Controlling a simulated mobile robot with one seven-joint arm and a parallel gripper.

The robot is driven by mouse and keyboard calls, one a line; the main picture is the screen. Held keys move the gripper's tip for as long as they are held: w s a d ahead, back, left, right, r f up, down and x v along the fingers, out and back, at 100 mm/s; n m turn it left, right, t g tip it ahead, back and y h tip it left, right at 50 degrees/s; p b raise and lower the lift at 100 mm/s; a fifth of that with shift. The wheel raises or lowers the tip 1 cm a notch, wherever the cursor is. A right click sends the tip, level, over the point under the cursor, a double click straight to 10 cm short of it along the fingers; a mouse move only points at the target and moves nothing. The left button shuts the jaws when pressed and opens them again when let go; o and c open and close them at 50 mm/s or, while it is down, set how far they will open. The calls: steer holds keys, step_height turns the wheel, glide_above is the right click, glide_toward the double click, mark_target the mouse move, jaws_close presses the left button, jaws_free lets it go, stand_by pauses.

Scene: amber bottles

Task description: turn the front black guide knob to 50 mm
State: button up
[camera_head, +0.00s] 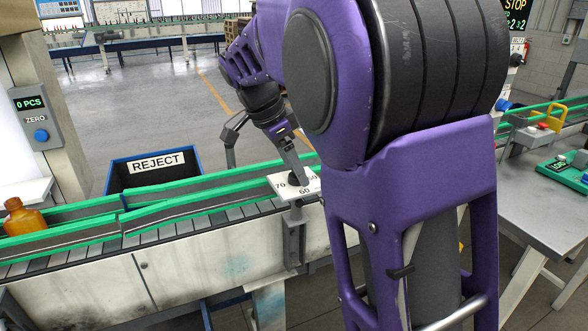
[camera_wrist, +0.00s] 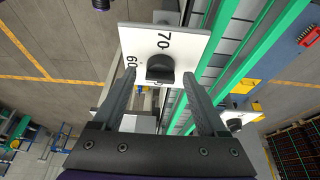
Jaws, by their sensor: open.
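The black guide knob (camera_wrist: 160,68) sits on a white dial plate (camera_wrist: 136,42), with the numbers 70 and 60 readable beside it in the wrist view. In the head view my gripper (camera_head: 302,172) comes down over the dial and partly hides the knob. I cannot tell the knob's exact setting.
Green guide rails (camera_head: 180,200) run along the conveyor behind the dial. An amber bottle (camera_head: 22,217) stands on the conveyor at the left. A blue REJECT bin (camera_head: 153,173) is beyond it. A grey table (camera_head: 525,190) stands at the right.

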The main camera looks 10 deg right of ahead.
steer(key=shift+f, duration=0.2)
steer(key=shift+c, duration=0.2)
jaws_close()
